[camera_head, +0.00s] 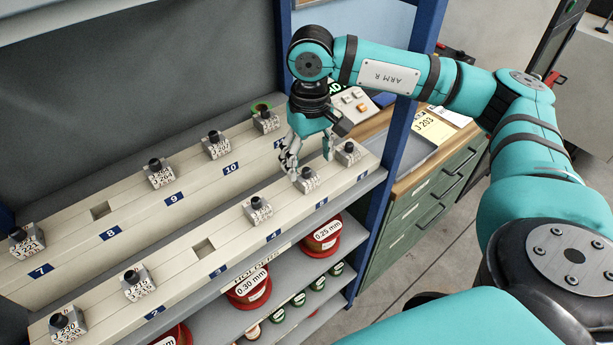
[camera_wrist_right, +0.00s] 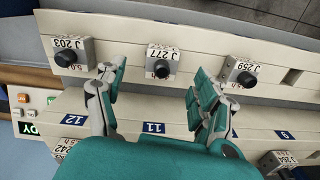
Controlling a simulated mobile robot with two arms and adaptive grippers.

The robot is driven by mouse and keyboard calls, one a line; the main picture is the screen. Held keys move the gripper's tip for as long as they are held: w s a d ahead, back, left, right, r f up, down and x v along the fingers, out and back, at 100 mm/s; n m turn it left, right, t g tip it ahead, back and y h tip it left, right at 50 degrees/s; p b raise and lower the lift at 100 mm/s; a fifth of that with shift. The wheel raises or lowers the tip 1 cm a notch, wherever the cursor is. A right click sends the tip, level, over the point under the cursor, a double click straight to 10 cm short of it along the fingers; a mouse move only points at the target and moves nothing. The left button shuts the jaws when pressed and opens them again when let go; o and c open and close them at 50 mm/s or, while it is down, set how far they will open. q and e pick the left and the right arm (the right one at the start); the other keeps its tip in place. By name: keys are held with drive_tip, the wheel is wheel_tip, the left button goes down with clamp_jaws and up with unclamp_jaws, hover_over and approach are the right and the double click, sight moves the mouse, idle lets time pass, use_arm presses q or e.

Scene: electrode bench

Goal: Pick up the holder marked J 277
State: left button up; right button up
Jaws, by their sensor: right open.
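The holder marked J 277 (camera_wrist_right: 162,60) is a small grey block with a black round knob and a white label. It sits in the front row of the rack, and it also shows in the head view (camera_head: 307,181). My right gripper (camera_head: 309,158) is open and empty above the front row, close to that holder. In the right wrist view the open fingers (camera_wrist_right: 156,76) lie on either side of the holder's line, apart from it, with the holder just beyond the tips. My left gripper is not in view.
Holder J 203 (camera_wrist_right: 72,53) and holder J 259 (camera_wrist_right: 240,72) flank it closely. An empty slot (camera_head: 203,248) follows in the front row. The back row holds several more holders, one with a green ring (camera_head: 262,107). A blue shelf post (camera_head: 385,140) stands at right.

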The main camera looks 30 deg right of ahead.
sight(307, 169)
wheel_tip(307, 169, down, 4)
drive_tip(key=shift+a+r+p, duration=0.15)
drive_tip(key=shift+r+p, duration=0.1)
drive_tip(key=shift+p, duration=0.7)
drive_tip(key=shift+w+f, duration=0.1)
drive_tip(key=shift+f, duration=0.35)
clamp_jaws()
